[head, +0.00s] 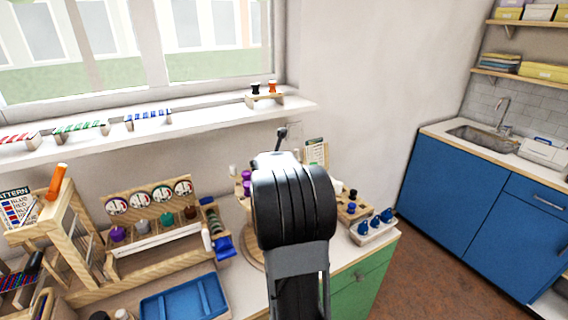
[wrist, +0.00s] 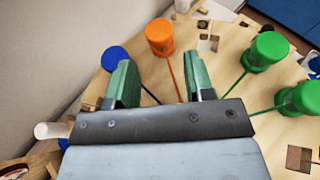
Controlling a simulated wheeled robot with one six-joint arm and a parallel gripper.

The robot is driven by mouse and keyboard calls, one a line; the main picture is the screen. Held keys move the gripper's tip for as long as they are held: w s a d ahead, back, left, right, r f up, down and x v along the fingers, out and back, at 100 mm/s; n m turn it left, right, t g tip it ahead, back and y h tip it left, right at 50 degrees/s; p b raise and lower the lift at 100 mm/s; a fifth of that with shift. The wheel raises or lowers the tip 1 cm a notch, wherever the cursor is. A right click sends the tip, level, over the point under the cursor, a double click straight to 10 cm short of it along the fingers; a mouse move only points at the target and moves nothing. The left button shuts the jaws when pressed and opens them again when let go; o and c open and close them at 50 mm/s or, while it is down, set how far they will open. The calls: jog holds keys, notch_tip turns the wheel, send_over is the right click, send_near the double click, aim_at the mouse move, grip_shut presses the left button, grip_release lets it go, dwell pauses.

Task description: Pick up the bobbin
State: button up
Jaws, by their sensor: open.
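In the wrist view several bobbins with round caps stand on a pale wooden board (wrist: 215,75). An orange bobbin (wrist: 160,36) lies just beyond my gripper (wrist: 157,78), between its fingertips in the picture. A blue bobbin (wrist: 114,58) is partly hidden behind the left finger. Two green bobbins, one (wrist: 268,50) farther back and one (wrist: 302,97) nearer, are at the right. Thin coloured threads run from the orange and green ones. My gripper is open, with nothing between its fingers. In the head view my arm hides the gripper and most of the board.
A white peg (wrist: 50,130) is at the left in the wrist view. In the head view a wooden rack (head: 160,258) and a blue tray (head: 183,300) stand left of my arm. Blue items on a small stand (head: 372,234) are at its right. A wall rises behind.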

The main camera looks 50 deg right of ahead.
jog(key=shift+p+x, duration=0.6)
jog(key=shift+x, duration=2.05)
jog(key=shift+r, duration=0.15)
jog(key=c, duration=0.8)
